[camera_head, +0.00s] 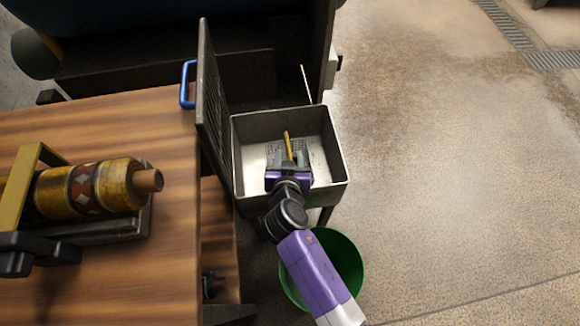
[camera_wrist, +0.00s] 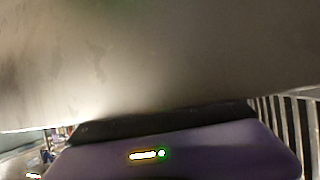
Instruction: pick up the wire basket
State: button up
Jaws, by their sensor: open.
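In the head view, a small grey mesh-like thing (camera_head: 273,150) lies inside a metal basin (camera_head: 238,150). It looks like the wire basket, but it is too small and too covered to be sure. A yellow bar (camera_head: 289,147) stands up beside it. My gripper (camera_head: 289,162) reaches down into the basin from the front, over or against the mesh-like thing. Its fingers are hard to make out and no held thing shows. In the wrist view, a blurred grey surface fills most of the picture above my purple gripper body, and the fingertips are hidden.
A dark mesh panel (camera_head: 212,105) with a blue handle (camera_head: 187,84) stands upright along the basin's left side. A wooden table (camera_head: 100,260) bears a yellow roller (camera_head: 95,188) at left. A green bucket (camera_head: 345,262) stands below my arm. The floor at right is clear.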

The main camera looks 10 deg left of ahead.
jog(key=shift+x, duration=0.9)
grip_shut()
dwell(0.8)
